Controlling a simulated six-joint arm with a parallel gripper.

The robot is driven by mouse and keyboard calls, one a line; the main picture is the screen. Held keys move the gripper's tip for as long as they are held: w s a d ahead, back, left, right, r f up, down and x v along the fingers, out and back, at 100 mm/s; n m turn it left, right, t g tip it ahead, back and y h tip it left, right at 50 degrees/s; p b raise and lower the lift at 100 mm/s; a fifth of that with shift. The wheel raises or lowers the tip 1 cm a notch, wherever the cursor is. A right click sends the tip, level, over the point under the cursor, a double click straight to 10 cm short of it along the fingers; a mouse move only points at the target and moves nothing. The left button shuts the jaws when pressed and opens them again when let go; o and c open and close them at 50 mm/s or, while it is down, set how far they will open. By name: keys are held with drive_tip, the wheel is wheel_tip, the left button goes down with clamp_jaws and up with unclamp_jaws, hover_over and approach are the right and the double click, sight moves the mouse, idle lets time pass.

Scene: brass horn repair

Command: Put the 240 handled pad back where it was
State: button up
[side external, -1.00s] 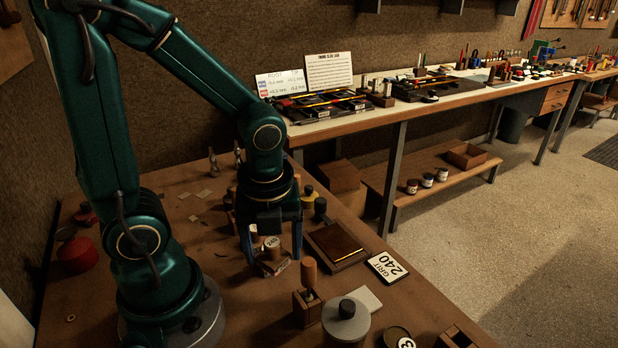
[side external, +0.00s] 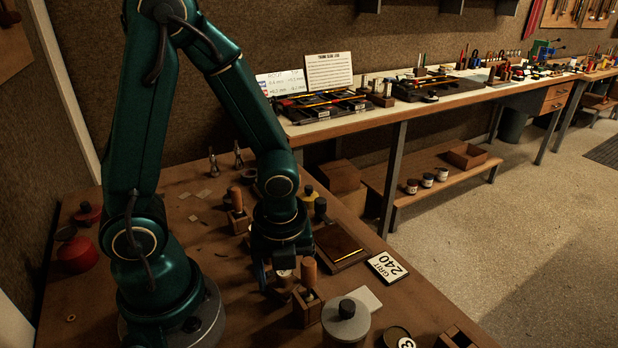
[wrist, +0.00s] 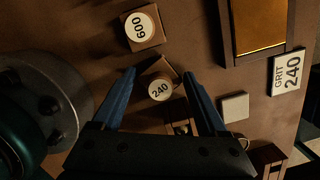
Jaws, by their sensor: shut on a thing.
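The 240 handled pad (wrist: 160,92) is a small brown block with a round white "240" label on top of its handle. In the wrist view it sits between the two blue fingers of my gripper (wrist: 162,88), which is shut on it. In the side view my gripper (side external: 281,272) is low over the bench, and its fingers and wrist partly hide the pad (side external: 285,277). I cannot tell whether the pad touches the bench. A similar pad marked 600 (wrist: 141,27) stands apart, beyond the fingers in the wrist view.
A grey lidded jar (side external: 346,321) and a white square (side external: 367,299) are nearby. A brown tray (side external: 323,236) and a "GRIT 240" card (side external: 387,267) lie to the right.

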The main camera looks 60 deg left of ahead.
sight(286, 291)
drive_tip(key=shift+f, duration=0.1)
drive_tip(key=o, duration=1.2)
drive_tip(key=shift+w+r, duration=0.1)
drive_tip(key=shift+r, duration=0.5)
drive_tip(key=r+n+t, duration=0.1)
drive_tip(key=r+n, duration=0.3)
drive_tip(key=n, duration=0.3)
drive_tip(key=s+d+r+n+t+h, duration=0.1)
drive_tip(key=r+n+t, duration=0.1)
drive_tip(key=r+n, duration=0.3)
drive_tip(key=s+d+r+n+t, duration=0.1)
drive_tip(key=r+n, duration=0.4)
drive_tip(key=n, duration=0.5)
drive_tip(key=shift+r+t, duration=0.1)
drive_tip(key=shift+t, duration=0.4)
